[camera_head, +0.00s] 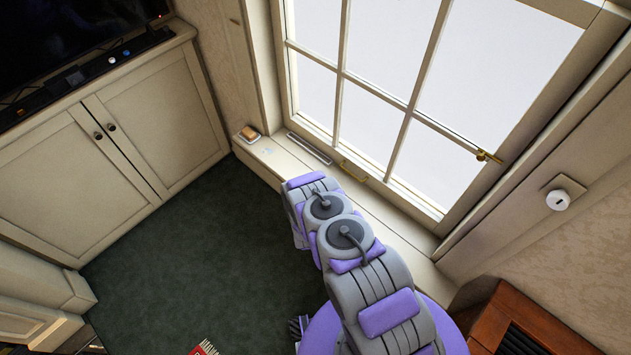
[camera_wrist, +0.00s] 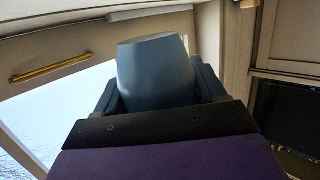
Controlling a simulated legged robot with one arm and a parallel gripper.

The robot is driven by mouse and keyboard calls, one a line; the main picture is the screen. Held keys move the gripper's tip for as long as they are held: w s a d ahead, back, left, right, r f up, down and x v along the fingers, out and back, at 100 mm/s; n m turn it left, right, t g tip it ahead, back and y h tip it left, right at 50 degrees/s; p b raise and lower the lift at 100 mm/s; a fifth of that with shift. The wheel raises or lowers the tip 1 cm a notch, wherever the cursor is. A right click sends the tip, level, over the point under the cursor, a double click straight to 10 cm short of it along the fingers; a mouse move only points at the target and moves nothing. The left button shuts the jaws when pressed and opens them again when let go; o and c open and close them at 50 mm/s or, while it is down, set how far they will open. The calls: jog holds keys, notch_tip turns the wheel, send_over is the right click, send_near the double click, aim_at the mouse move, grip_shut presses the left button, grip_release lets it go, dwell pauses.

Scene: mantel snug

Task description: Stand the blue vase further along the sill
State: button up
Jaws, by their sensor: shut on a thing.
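The blue vase (camera_wrist: 155,72) shows in the wrist view as a smooth, grey-blue tapered body. It sits between the two dark fingers of my gripper (camera_wrist: 158,88), which are shut on it. In the head view my arm reaches out along the window sill (camera_head: 268,157) and hides the vase and the fingers. I cannot tell whether the vase touches the sill. The pale sill runs below the window from the cabinet corner toward the lower right.
A small orange-topped block (camera_head: 249,133) lies at the sill's far left end. A slotted grille (camera_head: 309,148) and a brass window handle (camera_head: 353,172) are beyond my arm. A cream cabinet (camera_head: 135,125) stands left. Dark green carpet (camera_head: 190,250) is mostly clear.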

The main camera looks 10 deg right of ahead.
jog(key=x, duration=0.2)
jog(key=b+x, duration=0.1)
jog(key=x, duration=0.4)
jog(key=shift+d+r, duration=0.4)
notch_tip(320, 180, down, 4)
jog(key=shift+r+b, duration=0.15)
jog(key=shift+b, duration=0.9)
jog(key=shift+r, duration=0.1)
jog(key=o, duration=1.2)
jog(key=p+v, duration=0.3)
jog(key=v, duration=0.9)
